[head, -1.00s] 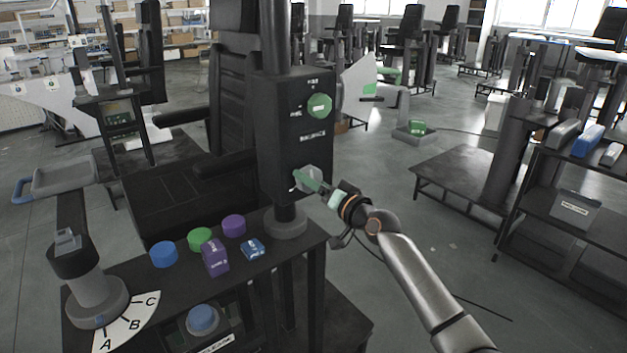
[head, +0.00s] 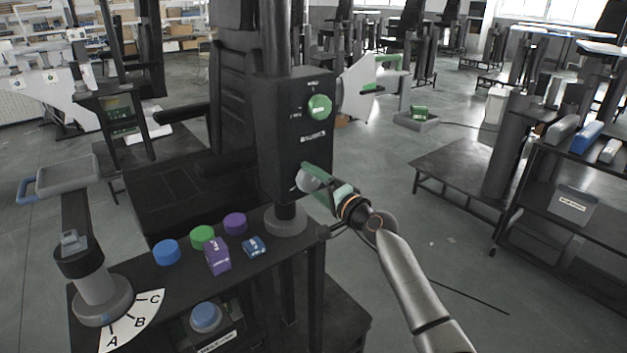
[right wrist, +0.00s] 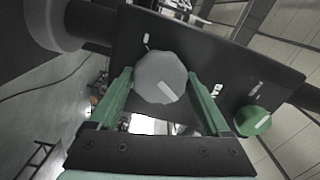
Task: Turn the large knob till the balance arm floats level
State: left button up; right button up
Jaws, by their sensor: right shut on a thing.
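The large grey knob (head: 308,179) sits low on the dark panel (head: 292,150) marked BALANCE; it also shows in the right wrist view (right wrist: 160,78). My right gripper (head: 318,181) is shut on this knob, its green fingers on either side of it in the right wrist view (right wrist: 160,88). Behind the panel, a white fan-shaped plate (head: 358,88) and a grey arm with a green end piece (head: 390,58) show in part; I take this for the balance arm. Its tilt is hard to tell. My left gripper is not in view.
A smaller green knob (head: 319,107) is higher on the panel. The bench holds blue, green and purple buttons, a purple block (head: 217,256) and a lever on an A-B-C dial (head: 130,322). A shelf (head: 560,180) stands at the right; floor between is open.

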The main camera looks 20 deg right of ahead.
dwell(0.3)
jog(key=o, duration=1.2)
jog(key=v, duration=1.2)
jog(key=shift+s+d, duration=0.1)
jog(key=shift+s, duration=0.1)
